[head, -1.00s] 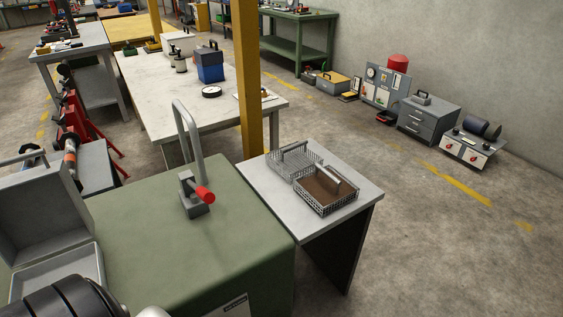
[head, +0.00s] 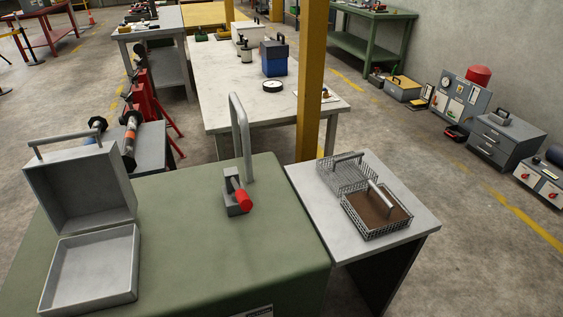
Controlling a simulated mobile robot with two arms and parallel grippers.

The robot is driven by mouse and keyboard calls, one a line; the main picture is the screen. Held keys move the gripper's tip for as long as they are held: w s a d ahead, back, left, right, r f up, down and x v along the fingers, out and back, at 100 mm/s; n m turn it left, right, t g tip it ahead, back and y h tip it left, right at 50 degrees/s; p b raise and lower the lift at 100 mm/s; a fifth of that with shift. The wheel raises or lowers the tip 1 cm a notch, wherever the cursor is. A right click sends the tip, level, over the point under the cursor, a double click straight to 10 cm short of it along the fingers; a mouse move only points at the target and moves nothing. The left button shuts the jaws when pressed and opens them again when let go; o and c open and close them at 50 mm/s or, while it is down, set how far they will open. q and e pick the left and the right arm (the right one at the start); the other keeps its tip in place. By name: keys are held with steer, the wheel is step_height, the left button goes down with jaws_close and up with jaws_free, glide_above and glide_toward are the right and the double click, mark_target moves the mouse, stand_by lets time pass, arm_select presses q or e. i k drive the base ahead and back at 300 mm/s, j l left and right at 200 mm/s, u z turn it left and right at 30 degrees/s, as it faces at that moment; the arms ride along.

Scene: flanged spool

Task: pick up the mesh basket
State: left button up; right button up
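Two wire mesh baskets stand on a small grey-topped table right of the green bench. The rear mesh basket (head: 340,174) looks empty, with grey mesh and a dark handle across it. The front mesh basket (head: 377,232) has a brown floor or filling and a light grey handle. The two baskets sit close together, the front one partly overlapping the rear one in the picture. I cannot tell whether they touch. Neither of my grippers is in the head view.
The small table (head: 413,218) has bare room at its right. The green bench (head: 185,240) carries an open grey case (head: 88,192) and a red-handled clamp device (head: 238,196) by a bent grey tube (head: 242,135). A yellow post (head: 310,95) rises behind the small table.

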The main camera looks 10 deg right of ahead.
mark_target(360, 154)
steer(key=i+l+u, duration=0.1)
steer(key=l+u, duration=0.3)
steer(key=l, duration=0.45)
steer(key=l+u, duration=0.4)
steer(key=l, duration=0.5)
